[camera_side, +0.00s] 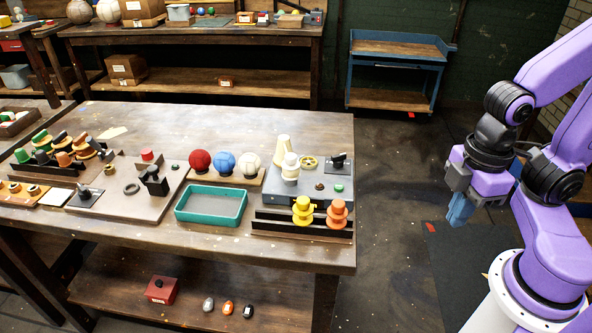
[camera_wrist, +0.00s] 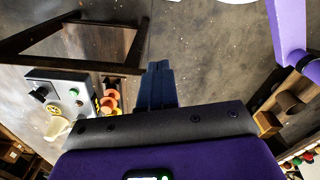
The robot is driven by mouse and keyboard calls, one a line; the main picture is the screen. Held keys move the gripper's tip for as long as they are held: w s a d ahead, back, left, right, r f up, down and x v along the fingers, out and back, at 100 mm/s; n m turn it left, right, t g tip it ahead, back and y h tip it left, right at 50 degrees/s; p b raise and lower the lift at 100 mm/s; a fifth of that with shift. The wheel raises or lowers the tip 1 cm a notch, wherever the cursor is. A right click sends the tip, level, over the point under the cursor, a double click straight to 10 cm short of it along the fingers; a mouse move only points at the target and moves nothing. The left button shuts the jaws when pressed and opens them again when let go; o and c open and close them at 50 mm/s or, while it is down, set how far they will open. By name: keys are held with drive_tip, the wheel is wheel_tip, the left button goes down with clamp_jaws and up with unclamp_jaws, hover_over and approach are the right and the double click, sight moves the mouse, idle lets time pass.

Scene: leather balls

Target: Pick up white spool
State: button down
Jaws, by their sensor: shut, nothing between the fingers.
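A yellow spool (camera_side: 303,210) and an orange spool (camera_side: 337,213) stand at the box's front, in a dark rack. My gripper (camera_side: 459,214) hangs to the right of the workbench, over the floor and well apart from the spools. Its blue fingers are together and empty; they also show in the wrist view (camera_wrist: 160,85). In the wrist view I cannot clearly pick out the white spool.
Racks of spools fill the left end. Floor between workbench and my arm is open.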

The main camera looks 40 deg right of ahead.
drive_tip(key=c, duration=1.8)
unclamp_jaws()
drive_tip(key=o, duration=1.4)
drive_tip(key=w+a+r+m, duration=0.3)
drive_tip(key=w+a+m, duration=0.3)
drive_tip(key=w+m, duration=0.3)
wheel_tip(320, 180, up, 3)
drive_tip(key=m, duration=2.2)
hover_over(291, 155)
drive_tip(key=f, duration=1.2)
drive_tip(key=shift+s+a, duration=0.2)
drive_tip(key=shift+s, duration=0.1)
drive_tip(key=shift+w+d+f, duration=0.1)
drive_tip(key=shift+w+f, duration=0.05)
drive_tip(key=shift+f, duration=1.2)
drive_tip(key=shift+w+d+f, duration=0.1)
drive_tip(key=shift+f, duration=1.2)
